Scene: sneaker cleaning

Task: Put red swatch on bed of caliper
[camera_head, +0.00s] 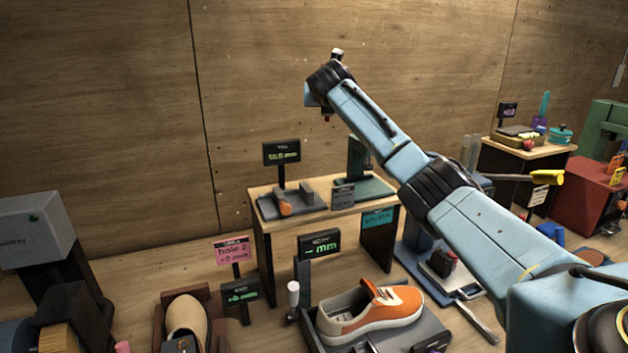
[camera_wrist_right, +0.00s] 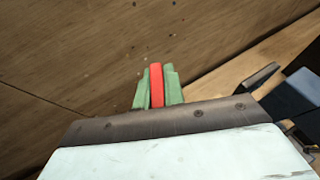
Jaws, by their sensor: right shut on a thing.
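The red swatch (camera_wrist_right: 157,84) is upright between the green fingers of my right gripper (camera_wrist_right: 157,90) in the right wrist view. The gripper is shut on it, with the wooden wall behind. In the head view my right arm reaches up and left, its wrist above the small bench; the swatch and fingertips cannot be made out there. A grey device with raised blocks and an orange knob (camera_head: 285,209), likely the caliper, sits on the bench's left half. No swatch is visible on it. My left gripper is not in view.
A dark display (camera_head: 281,152) stands behind the grey device. A green stand (camera_head: 355,160) is at the bench's right, partly behind my arm. Below are an orange and white sneaker (camera_head: 372,312) and a beige shoe form (camera_head: 187,325). A red box (camera_head: 580,188) stands far right.

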